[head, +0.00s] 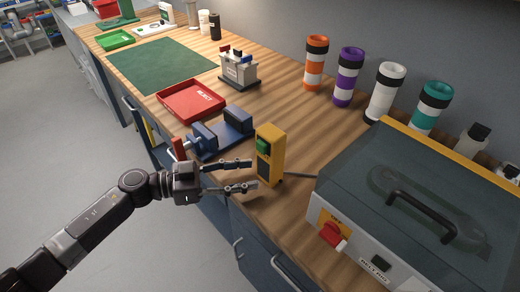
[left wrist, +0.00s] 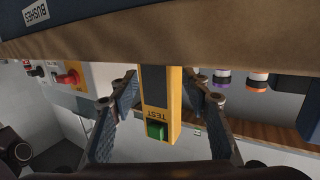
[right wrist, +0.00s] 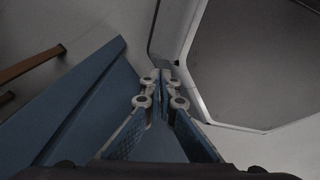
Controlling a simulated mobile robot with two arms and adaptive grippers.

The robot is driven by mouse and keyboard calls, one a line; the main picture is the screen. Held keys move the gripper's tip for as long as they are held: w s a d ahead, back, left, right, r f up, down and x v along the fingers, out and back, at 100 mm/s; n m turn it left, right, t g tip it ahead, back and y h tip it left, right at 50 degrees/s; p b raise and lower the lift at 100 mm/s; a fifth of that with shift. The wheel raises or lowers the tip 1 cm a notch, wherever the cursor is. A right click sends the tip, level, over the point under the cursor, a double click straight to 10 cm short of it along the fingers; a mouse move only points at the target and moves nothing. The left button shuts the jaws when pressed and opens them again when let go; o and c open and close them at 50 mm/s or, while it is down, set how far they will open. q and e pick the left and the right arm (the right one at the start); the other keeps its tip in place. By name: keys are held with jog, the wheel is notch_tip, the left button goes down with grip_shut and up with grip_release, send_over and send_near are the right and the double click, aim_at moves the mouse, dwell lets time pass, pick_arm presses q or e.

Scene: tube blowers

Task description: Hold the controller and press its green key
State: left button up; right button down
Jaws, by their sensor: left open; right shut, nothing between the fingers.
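The yellow controller (head: 270,157) stands upright on the wooden bench, with its green key (head: 263,145) near the top. In the left wrist view the controller (left wrist: 174,104) shows between the fingers, with the word TEST beside the green key (left wrist: 156,131). My left gripper (head: 250,175) is open, its fingers pointing at the controller; in the left wrist view the fingers stand on both sides of it, apart from it. My right gripper (right wrist: 161,80) is shut and empty in the right wrist view, away from the controller; it is not in the head view.
A blue vise (head: 222,131) stands just behind the left gripper. A grey machine (head: 410,205) with a black handle and red switch stands to the right of the controller. A red tray (head: 190,101) and several coloured tubes (head: 349,77) stand farther back.

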aim_at(260, 172)
pick_arm(q)
jog(key=x, duration=0.2)
jog(key=p+x, duration=0.1)
jog(key=x, duration=0.1)
jog(key=shift+r, duration=0.2)
jog(key=shift+p+x, duration=0.3)
jog(key=shift+x, duration=0.5)
jog(key=shift+f, duration=0.15)
pick_arm(e)
jog(key=shift+d+r, duration=0.4)
jog(key=shift+d, duration=0.2)
jog(key=shift+d+r, duration=0.35)
jog(key=shift+d, duration=0.2)
jog(key=shift+a, duration=0.15)
pick_arm(q)
jog(key=c, duration=0.5)
grip_shut()
grip_release()
jog(key=o, duration=0.9)
